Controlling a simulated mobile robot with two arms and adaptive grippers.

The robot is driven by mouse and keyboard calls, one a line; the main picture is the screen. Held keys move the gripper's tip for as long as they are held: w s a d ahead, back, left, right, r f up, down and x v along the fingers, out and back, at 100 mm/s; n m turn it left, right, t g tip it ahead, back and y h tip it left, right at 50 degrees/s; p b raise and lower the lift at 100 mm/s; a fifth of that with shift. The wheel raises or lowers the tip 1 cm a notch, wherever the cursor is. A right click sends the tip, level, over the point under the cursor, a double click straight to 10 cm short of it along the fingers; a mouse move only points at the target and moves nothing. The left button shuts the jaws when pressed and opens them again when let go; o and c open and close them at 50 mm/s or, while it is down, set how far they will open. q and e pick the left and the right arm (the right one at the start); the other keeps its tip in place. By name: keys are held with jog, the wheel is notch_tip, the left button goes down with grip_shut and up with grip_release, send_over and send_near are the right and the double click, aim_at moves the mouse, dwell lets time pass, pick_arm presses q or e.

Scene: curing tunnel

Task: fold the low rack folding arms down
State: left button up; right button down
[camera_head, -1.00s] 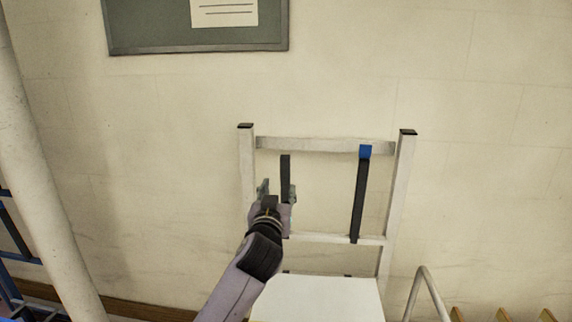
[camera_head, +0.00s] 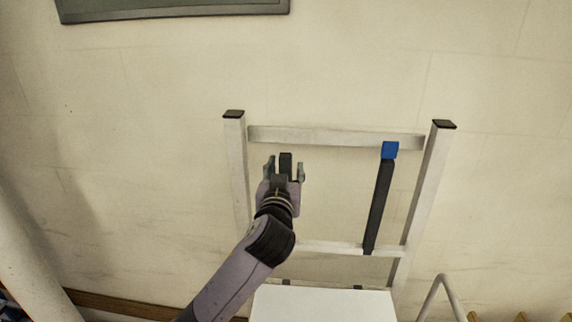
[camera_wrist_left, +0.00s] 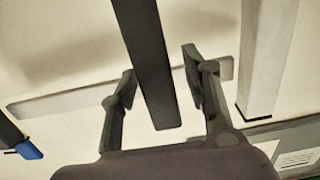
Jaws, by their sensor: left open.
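The low rack (camera_head: 236,165) is a pale metal frame against the wall, with two posts and crossbars. Its left folding arm (camera_head: 286,158) is a dark upright bar, its lower part hidden behind my gripper. The right folding arm (camera_head: 378,205) is dark and upright, with a blue top end (camera_head: 390,150). My left gripper (camera_head: 285,168) is open around the upper part of the left arm. In the left wrist view the dark bar (camera_wrist_left: 148,60) passes between the open fingers (camera_wrist_left: 158,84), with gaps on both sides. My right gripper is not in view.
A white panel (camera_head: 323,304) sits low in front of the rack. A bent pale rail (camera_head: 438,290) stands at the lower right. A board (camera_head: 170,10) hangs on the wall above. The wall around the rack is clear.

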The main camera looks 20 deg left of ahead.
pick_arm(q)
jog(key=shift+s+d+r, duration=0.2)
jog(key=shift+s+d, duration=0.05)
jog(key=shift+s, duration=0.15)
jog(key=shift+c, duration=0.2)
jog(key=shift+w+a+f, duration=0.1)
jog(key=shift+w+a, duration=0.05)
jog(key=shift+w, duration=0.05)
jog(key=c, duration=0.5)
grip_shut()
